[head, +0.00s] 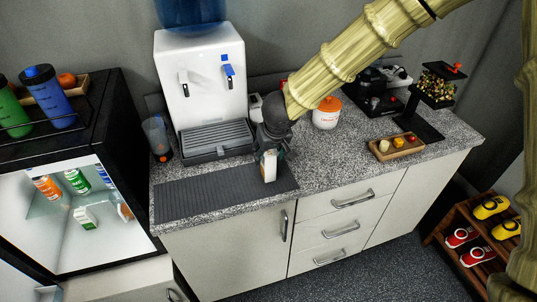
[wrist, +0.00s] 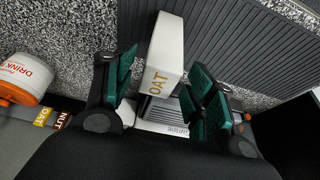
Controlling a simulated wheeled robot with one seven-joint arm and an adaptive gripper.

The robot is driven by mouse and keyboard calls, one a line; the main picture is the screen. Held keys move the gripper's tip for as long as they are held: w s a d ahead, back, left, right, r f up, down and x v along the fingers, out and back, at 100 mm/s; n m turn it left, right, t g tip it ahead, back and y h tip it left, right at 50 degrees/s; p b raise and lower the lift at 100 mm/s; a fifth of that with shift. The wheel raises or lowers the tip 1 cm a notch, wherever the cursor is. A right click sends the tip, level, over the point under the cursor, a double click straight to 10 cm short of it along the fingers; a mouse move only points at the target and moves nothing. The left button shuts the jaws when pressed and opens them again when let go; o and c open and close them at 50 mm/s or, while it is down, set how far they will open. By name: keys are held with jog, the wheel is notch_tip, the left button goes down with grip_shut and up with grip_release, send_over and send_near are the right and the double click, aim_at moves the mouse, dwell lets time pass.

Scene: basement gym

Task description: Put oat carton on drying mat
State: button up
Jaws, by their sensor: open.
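The oat carton (head: 269,168) is white with a brown label and shows below my gripper (head: 271,150) at the right end of the drying mat. The drying mat (head: 205,193) is dark grey, ribbed and flat along the counter's front left. In the wrist view the carton (wrist: 166,45), marked OAT, is between my gripper's green-padded fingers (wrist: 160,90), which are apart. A gap shows at the left finger; whether the right finger touches is unclear. The ribbed mat (wrist: 240,45) is beside and behind the carton. Its base contact is hard to see.
An open fridge (head: 75,220) stands left. The mat's left part is clear.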

jog(key=v, duration=1)
jog(key=shift+p, duration=0.35)
jog(key=shift+s, duration=0.1)
